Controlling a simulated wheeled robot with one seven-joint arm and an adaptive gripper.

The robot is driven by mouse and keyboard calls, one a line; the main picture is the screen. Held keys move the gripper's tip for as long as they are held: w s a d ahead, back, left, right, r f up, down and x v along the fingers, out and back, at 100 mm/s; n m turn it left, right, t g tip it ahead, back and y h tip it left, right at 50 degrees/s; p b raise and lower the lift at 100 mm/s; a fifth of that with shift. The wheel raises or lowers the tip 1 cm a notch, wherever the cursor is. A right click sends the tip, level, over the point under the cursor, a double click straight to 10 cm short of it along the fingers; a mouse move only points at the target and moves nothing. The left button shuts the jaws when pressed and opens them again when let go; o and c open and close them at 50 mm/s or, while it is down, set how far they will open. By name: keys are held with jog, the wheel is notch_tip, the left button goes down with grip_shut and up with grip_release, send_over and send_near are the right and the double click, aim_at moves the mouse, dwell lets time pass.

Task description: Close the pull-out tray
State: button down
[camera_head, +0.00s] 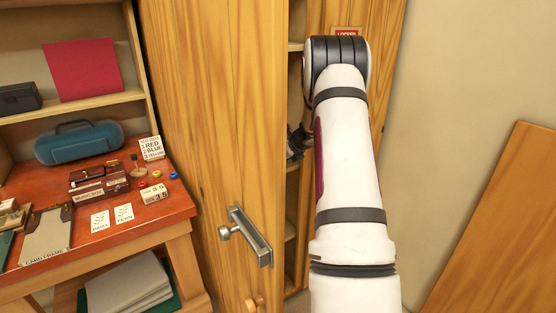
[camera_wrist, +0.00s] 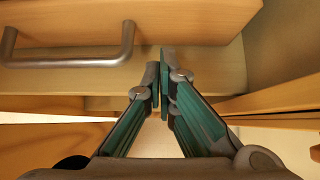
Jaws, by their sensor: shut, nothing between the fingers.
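In the wrist view, a light wood panel (camera_wrist: 185,20) with a grey metal bar handle (camera_wrist: 126,45) fills the upper part. It looks like the front of the pull-out tray, but I cannot tell how far out it stands. My gripper (camera_wrist: 163,62) is shut and empty, its fingertips close together just right of the handle. I cannot tell whether they touch the wood. In the head view, my arm hides most of the cabinet's inside, and only a dark piece of my gripper shows beside the open door. The tray cannot be made out there.
A tall wooden cabinet door (camera_head: 190,120) with a metal lever handle (camera_head: 247,236) stands open left of my arm. A red-topped desk (camera_head: 150,222) with a blue case (camera_head: 80,142) and small items is further left. A wooden panel (camera_head: 500,230) leans at the right wall.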

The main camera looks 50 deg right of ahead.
jog(key=v, duration=1)
jog(key=shift+s+a, duration=0.15)
jog(key=shift+s, duration=0.45)
